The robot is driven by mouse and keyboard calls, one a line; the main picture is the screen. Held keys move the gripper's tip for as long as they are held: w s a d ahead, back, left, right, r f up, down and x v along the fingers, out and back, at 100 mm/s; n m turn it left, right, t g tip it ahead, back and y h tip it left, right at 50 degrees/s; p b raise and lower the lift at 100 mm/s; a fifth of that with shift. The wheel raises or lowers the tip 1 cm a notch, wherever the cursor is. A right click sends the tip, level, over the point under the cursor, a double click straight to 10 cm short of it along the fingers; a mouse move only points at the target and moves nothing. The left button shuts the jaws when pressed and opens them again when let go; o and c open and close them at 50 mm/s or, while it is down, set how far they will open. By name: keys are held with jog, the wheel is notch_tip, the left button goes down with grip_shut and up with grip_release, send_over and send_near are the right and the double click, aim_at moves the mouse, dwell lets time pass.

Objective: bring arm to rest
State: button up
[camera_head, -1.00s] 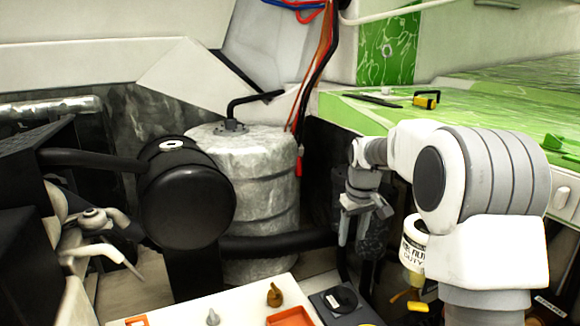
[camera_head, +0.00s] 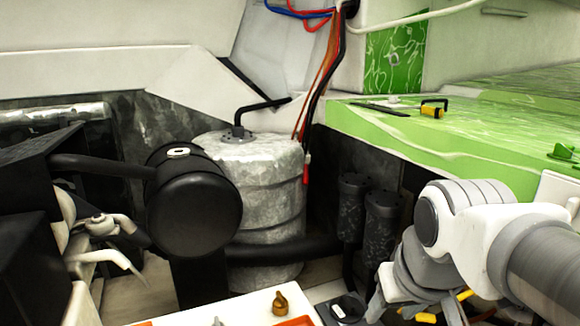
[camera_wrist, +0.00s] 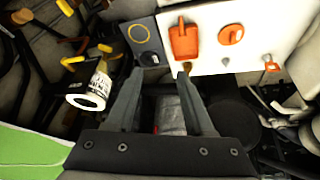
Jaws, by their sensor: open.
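My gripper (camera_wrist: 160,80) is open in the wrist view. Its two grey fingers stand apart with nothing gripped between them. The fingers point toward a white panel (camera_wrist: 205,52) and a dark grey plate with a yellow ring (camera_wrist: 140,34). In the head view my white and grey arm (camera_head: 480,225) is folded low at the right edge. The hand is partly cut off by the bottom of that view, so its fingers show poorly there.
A black cylinder (camera_head: 195,212) and a grey metal tank (camera_head: 262,170) stand left of my arm. Two dark canisters (camera_head: 382,230) are close to it. A green worktop (camera_head: 440,140) lies behind. A white can (camera_wrist: 92,92) is left of the fingers.

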jog(key=s+f, duration=0.2)
jog(key=s, duration=0.3)
notch_tip(320, 180, up, 14)
jog(key=p, duration=1.4)
jog(key=shift+m+t, duration=0.3)
jog(key=shift+o, duration=0.2)
jog(key=shift+a+f, duration=0.1)
